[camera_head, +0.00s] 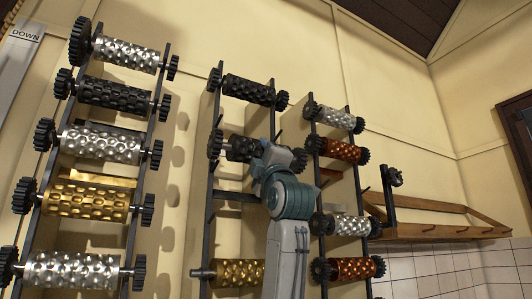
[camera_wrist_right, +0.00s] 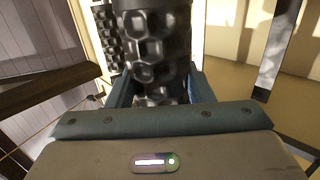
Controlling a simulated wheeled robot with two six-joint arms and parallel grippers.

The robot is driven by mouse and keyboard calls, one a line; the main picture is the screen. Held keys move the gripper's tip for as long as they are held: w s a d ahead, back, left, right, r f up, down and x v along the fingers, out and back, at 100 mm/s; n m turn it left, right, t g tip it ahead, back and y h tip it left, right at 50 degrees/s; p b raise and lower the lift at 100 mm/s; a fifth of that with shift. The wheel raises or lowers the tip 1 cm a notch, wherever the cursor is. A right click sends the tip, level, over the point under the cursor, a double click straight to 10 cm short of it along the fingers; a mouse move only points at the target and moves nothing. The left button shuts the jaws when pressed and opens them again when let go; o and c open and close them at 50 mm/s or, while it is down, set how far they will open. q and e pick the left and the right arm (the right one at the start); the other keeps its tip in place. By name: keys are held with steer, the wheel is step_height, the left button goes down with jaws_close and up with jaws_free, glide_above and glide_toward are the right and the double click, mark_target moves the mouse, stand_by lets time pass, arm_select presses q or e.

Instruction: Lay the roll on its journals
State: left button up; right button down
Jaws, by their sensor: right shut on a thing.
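In the head view my right gripper (camera_head: 277,158) is at the right end of a dark, dimpled roll (camera_head: 242,148) in the middle rack (camera_head: 211,180). The roll lies roughly level, with a dark gear (camera_head: 215,143) at its left end. In the right wrist view the roll (camera_wrist_right: 155,45) runs up between the blue-grey fingers of the gripper (camera_wrist_right: 160,92), which are shut on it. My left gripper is not in view.
Another dark roll (camera_head: 248,90) hangs above and a brass roll (camera_head: 238,272) below, with an empty stretch between. Racks with silver, brass and copper rolls stand left (camera_head: 150,120) and right (camera_head: 355,185). A wooden shelf (camera_head: 440,228) is at the far right.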

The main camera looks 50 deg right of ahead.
steer(key=shift+w+d+r, duration=0.1)
steer(key=shift+w+d, duration=0.05)
steer(key=shift+w, duration=0.4)
steer(key=shift+w+d+r, duration=0.1)
steer(key=shift+w+d, duration=0.05)
steer(key=shift+w, duration=0.35)
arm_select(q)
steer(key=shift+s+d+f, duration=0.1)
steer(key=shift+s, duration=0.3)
arm_select(e)
steer(key=shift+w+d+f, duration=0.25)
steer(key=shift+w+f, duration=0.15)
steer(key=shift+w, duration=0.35)
steer(key=shift+w+d+f, duration=0.25)
steer(key=shift+w+f, duration=0.15)
steer(key=shift+w, duration=0.3)
steer(key=shift+w+d+f, duration=0.25)
steer(key=shift+w+f, duration=0.15)
steer(key=shift+w, duration=0.35)
steer(key=c, duration=0.7)
jaws_free()
steer(key=shift+o, duration=0.4)
steer(key=shift+a, duration=0.15)
